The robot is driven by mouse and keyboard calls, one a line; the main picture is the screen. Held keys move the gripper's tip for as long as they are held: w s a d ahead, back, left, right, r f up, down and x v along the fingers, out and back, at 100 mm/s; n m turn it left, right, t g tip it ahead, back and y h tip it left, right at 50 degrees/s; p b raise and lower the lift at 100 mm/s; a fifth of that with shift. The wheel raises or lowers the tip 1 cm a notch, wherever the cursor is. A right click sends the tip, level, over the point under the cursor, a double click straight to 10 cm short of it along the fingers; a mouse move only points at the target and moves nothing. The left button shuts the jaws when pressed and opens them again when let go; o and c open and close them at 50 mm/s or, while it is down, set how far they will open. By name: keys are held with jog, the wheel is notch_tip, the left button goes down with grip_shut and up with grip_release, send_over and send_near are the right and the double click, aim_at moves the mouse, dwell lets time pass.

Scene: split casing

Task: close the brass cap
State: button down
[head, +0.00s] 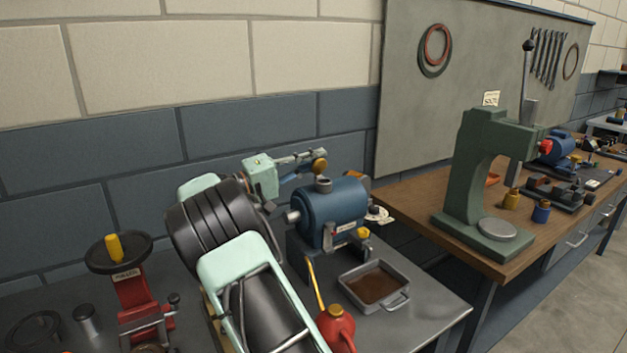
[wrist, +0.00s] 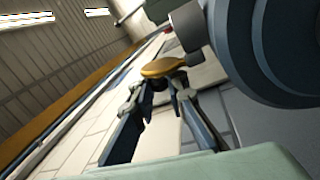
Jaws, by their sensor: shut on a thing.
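The blue casing (head: 335,212) lies on the grey bench, with a short grey neck (head: 323,185) on its top. The brass cap (head: 320,166) stands tilted up above and behind the neck, off its mouth. My gripper (head: 318,156) reaches in from the left above the casing, shut on the cap. In the wrist view the cap (wrist: 163,66) is a brass disc between my fingertips. The casing (wrist: 285,45) looms dark at upper right there, its neck (wrist: 188,27) close to the cap. Any hinge between cap and neck is too small to tell.
A grey pan (head: 375,283) of brown liquid and a red oil can (head: 337,325) stand in front of the casing. A red puller (head: 135,290) stands at left. A green press (head: 485,190) stands on the wooden bench at right. The wall is close behind.

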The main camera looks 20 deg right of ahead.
aim_at(323, 169)
jog(key=m+b, duration=0.1)
jog(key=b, duration=0.1)
jog(key=s+m+b, duration=0.1)
jog(key=m+b, duration=0.1)
jog(key=m+g+b, duration=0.1)
jog(key=b, duration=0.2)
jog(key=shift+s+d+f+m, duration=0.1)
jog(key=shift+s+f+m, duration=0.1)
jog(key=shift+f+m, duration=0.2)
jog(key=m+b, duration=0.2)
jog(key=s+m+b, duration=0.1)
jog(key=m+b, duration=0.1)
jog(key=b, duration=0.1)
jog(key=shift+s+d+g+y+b, duration=0.1)
jog(key=shift+g+y+b, duration=0.2)
jog(key=shift+g+y, duration=0.1)
jog(key=m+b, duration=0.2)
jog(key=b, duration=0.1)
jog(key=s+m+b, duration=0.1)
jog(key=shift+d+f+m, duration=0.1)
jog(key=shift+f+m, duration=0.15)
jog(key=shift+m, duration=0.05)
jog(key=m+b, duration=0.2)
jog(key=s+m+y+b, duration=0.1)
jog(key=b, duration=0.1)
jog(key=shift+d+f+m, duration=0.1)
jog(key=shift+f+m, duration=0.1)
jog(key=shift+m, duration=0.2)
jog(key=c, duration=1.9)
grip_release()
